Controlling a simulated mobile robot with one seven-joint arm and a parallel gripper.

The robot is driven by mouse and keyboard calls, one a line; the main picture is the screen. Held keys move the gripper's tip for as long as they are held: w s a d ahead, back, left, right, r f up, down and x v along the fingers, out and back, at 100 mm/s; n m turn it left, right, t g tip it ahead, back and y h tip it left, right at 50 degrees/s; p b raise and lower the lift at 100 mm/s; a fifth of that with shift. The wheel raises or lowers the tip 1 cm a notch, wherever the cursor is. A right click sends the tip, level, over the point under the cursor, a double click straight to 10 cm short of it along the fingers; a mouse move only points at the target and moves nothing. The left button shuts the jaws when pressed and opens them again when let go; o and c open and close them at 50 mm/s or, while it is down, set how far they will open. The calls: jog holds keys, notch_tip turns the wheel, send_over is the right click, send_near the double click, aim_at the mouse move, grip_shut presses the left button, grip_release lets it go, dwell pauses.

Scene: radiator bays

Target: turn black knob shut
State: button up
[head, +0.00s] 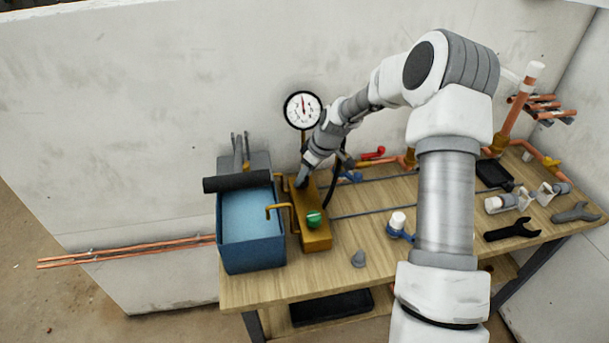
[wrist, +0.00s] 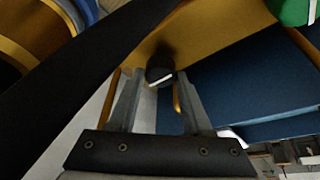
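The black knob (wrist: 160,72), with a white line on its face, sits on the brass block (wrist: 225,35) in the wrist view. In the head view, the brass block (head: 317,240) stands beside a blue tank, and my gripper (head: 302,181) at its far end hides the black knob. In the wrist view my gripper (wrist: 160,78) has its two fingers apart, with the knob between or just beyond their tips. I see no clear contact with it. A green knob (head: 314,219) is on the near end of the block; it also shows in the wrist view (wrist: 292,10).
The blue water tank (head: 254,252) stands directly left of the block. A pressure gauge (head: 303,110) rises behind. A black hose (head: 332,184) runs close right of my gripper.

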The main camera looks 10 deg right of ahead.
grip_shut()
jog(key=shift+m+b, duration=0.35)
jog(key=shift+m, duration=0.05)
jog(key=m+b, duration=0.1)
jog(key=m+h+b, duration=0.1)
jog(key=shift+a+f+m+t, duration=0.15)
jog(key=shift+m+t, duration=0.25)
jog(key=m+h+b, duration=0.1)
jog(key=m, duration=0.1)
jog(key=m+h, duration=0.1)
jog(key=m, duration=0.2)
jog(key=shift+s+a+t+b, duration=0.1)
jog(key=shift+a+t+b, duration=0.05)
jog(key=shift+t+b, duration=0.2)
jog(key=m+h, duration=0.1)
jog(key=m, duration=0.2)
jog(key=m+h, duration=0.1)
jog(key=m, duration=0.1)
jog(key=shift+a+r+m+p, duration=0.15)
jog(key=shift+r+m+p, duration=0.05)
jog(key=shift+m+p, duration=0.2)
jog(key=shift+m+g+h+p, duration=0.5)
jog(key=shift+m+g+h, duration=0.25)
jog(key=shift+m, duration=1.05)
